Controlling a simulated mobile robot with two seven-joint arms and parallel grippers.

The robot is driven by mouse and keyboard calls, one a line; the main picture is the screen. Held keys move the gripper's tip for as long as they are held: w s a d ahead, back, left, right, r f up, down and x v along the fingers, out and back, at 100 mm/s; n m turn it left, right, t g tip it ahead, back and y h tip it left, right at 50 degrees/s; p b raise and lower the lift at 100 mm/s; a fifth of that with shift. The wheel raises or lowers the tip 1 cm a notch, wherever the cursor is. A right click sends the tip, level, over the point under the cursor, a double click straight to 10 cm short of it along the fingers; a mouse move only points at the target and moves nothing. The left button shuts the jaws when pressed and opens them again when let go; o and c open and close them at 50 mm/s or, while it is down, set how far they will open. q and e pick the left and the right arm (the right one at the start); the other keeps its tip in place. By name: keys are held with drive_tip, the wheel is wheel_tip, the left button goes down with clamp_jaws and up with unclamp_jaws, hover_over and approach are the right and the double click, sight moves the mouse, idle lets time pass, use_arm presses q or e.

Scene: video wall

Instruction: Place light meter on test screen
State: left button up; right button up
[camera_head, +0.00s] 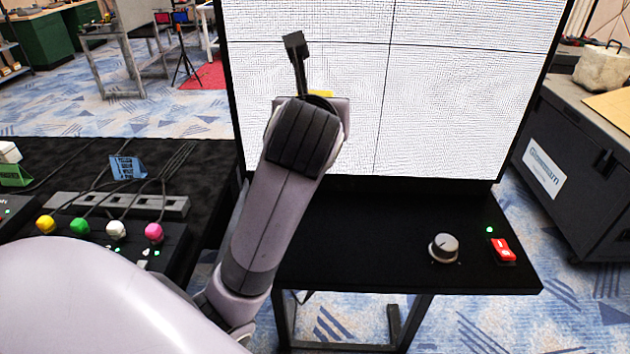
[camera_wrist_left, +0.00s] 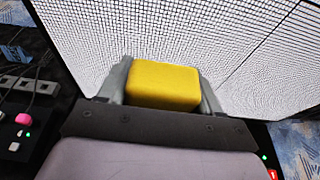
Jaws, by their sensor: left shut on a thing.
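The light meter appears as a yellow block (camera_wrist_left: 163,85) in the left wrist view, between the two grey fingers of my left gripper (camera_wrist_left: 163,92). The gripper is shut on it. In the head view my left arm reaches up in front of the test screen (camera_head: 455,110), and only a small yellow piece of the meter (camera_head: 320,94) shows past the wrist. The screen is a large lit white panel with thin dark seams. It fills the background behind the meter in the wrist view. I cannot tell whether the meter touches the screen. My right gripper is not in view.
A black shelf below the screen carries a dark knob (camera_head: 443,248) and a red switch (camera_head: 502,249) with a green light. At left a black table holds coloured plugs (camera_head: 154,233) and a grey connector strip (camera_head: 120,205). A dark case (camera_head: 580,170) stands at right.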

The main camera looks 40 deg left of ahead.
use_arm(q)
hover_over(315, 210)
wheel_tip(315, 210, down, 14)
drive_tip(key=shift+r, duration=0.1)
idle(0.3)
drive_tip(key=o, duration=1.2)
drive_tip(key=shift+f, duration=0.2)
drive_tip(key=shift+c, duration=0.2)
